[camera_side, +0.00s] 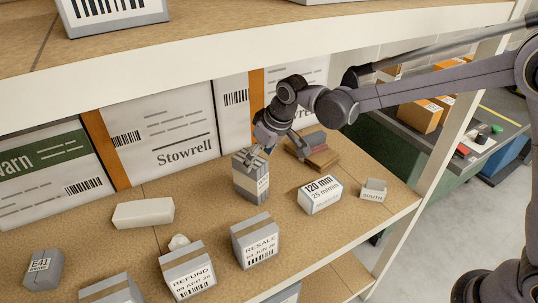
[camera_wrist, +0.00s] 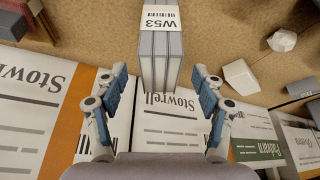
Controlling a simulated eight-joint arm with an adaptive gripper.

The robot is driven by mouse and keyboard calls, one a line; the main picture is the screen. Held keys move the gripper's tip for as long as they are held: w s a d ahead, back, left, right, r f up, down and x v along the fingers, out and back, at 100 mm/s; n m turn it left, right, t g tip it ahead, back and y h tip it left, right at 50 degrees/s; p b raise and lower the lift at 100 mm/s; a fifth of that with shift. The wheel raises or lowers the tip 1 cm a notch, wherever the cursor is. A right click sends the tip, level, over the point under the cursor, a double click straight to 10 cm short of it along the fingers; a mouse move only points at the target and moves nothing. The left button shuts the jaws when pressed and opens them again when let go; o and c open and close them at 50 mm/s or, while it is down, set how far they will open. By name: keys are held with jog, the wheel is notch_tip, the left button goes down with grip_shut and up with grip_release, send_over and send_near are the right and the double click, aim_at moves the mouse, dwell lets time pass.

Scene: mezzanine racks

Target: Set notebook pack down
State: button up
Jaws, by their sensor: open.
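The notebook pack (camera_side: 250,182) looks like a grey block of stacked layers with a pale band. It stands upright on the shelf board in the side view. In the wrist view the pack (camera_wrist: 161,58) shows a white W53 label with a barcode. My gripper (camera_side: 258,155) is at the top of the pack in the side view. In the wrist view my gripper (camera_wrist: 159,78) is open, with one blue-padded finger on each side of the pack's near end. A gap shows between each finger and the pack.
Large Stowrell cartons (camera_side: 173,135) line the back of the shelf. A REFUND box (camera_side: 187,271), a RESALE box (camera_side: 255,240) and a 120 mm box (camera_side: 320,195) stand nearby. A white block (camera_side: 143,213) lies left. The upper shelf edge (camera_side: 180,75) overhangs.

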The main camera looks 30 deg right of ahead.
jog(key=s+d+r+m+t, duration=0.1)
jog(key=s+d+r+m, duration=0.1)
jog(key=s+d+r, duration=0.8)
jog(key=s+d+f+m+t+h, duration=0.1)
jog(key=s+d+f, duration=0.1)
jog(key=s+d, duration=0.3)
jog(key=s+d+f+m+t, duration=0.1)
jog(key=s+d, duration=0.3)
jog(key=s, duration=0.5)
jog(key=shift+s+d+f+h, duration=0.35)
jog(key=shift+h, duration=0.05)
